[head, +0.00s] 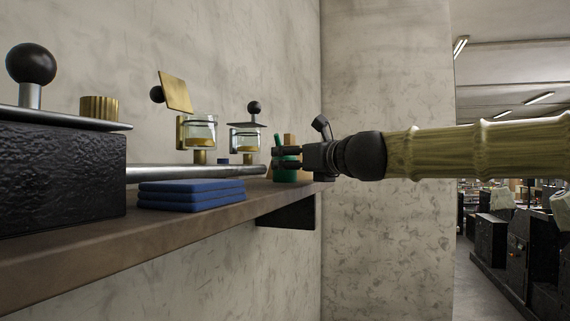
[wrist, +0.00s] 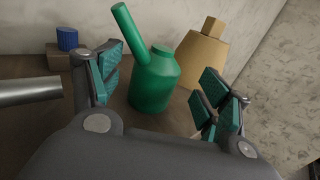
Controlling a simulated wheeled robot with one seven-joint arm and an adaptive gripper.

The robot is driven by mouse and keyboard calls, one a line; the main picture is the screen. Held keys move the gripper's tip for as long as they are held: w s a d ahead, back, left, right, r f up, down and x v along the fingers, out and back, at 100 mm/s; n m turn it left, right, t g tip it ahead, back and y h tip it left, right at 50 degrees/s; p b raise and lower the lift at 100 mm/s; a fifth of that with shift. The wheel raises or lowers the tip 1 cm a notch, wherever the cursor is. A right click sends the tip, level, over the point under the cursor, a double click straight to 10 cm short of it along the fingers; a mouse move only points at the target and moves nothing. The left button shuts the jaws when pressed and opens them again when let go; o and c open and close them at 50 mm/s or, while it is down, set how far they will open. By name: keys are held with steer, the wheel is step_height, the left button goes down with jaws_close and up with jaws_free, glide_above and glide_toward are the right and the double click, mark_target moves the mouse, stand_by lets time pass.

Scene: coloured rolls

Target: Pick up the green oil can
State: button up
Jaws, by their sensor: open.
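The green oil can (wrist: 155,80) stands upright on the shelf in the wrist view, its long spout slanting up to the left. My gripper (wrist: 160,95) is open, with one finger to the left of the can and the other to its right. The can is in front of or between the fingers; I cannot tell how deep, and I see no contact. In the head view my gripper (head: 288,158) reaches in from the right at the shelf's far end. There the green oil can (head: 283,175) shows only partly, the fingers covering much of it.
A tan cone-shaped object (wrist: 203,54) stands close behind the can to the right. A metal bar (wrist: 30,91) lies to the left, near a small blue cylinder (wrist: 67,39) on a brown block. Folded blue cloths (head: 190,195) lie nearer on the shelf (head: 150,232). A wall runs behind.

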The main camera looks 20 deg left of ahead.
mark_target(292, 157)
steer(key=p+x, duration=0.1)
steer(key=x, duration=0.3)
steer(key=shift+a+f, duration=0.1)
steer(key=shift+a, duration=0.15)
steer(key=shift+d, duration=0.1)
steer(key=c, duration=1.2)
steer(key=shift+r, duration=0.25)
steer(key=shift+r, duration=1.55)
steer(key=shift+s+a+r+b+v, duration=0.1)
steer(key=shift+r+b+v, duration=0.35)
steer(key=shift+v, duration=2.2)
steer(key=shift+s+a+b+v, duration=0.1)
steer(key=shift+b+v, duration=0.65)
steer(key=shift+v, duration=1.9)
steer(key=shift+s+a+r+b+v, duration=0.1)
steer(key=shift+r+b+v, duration=0.35)
steer(key=shift+v, duration=2.2)
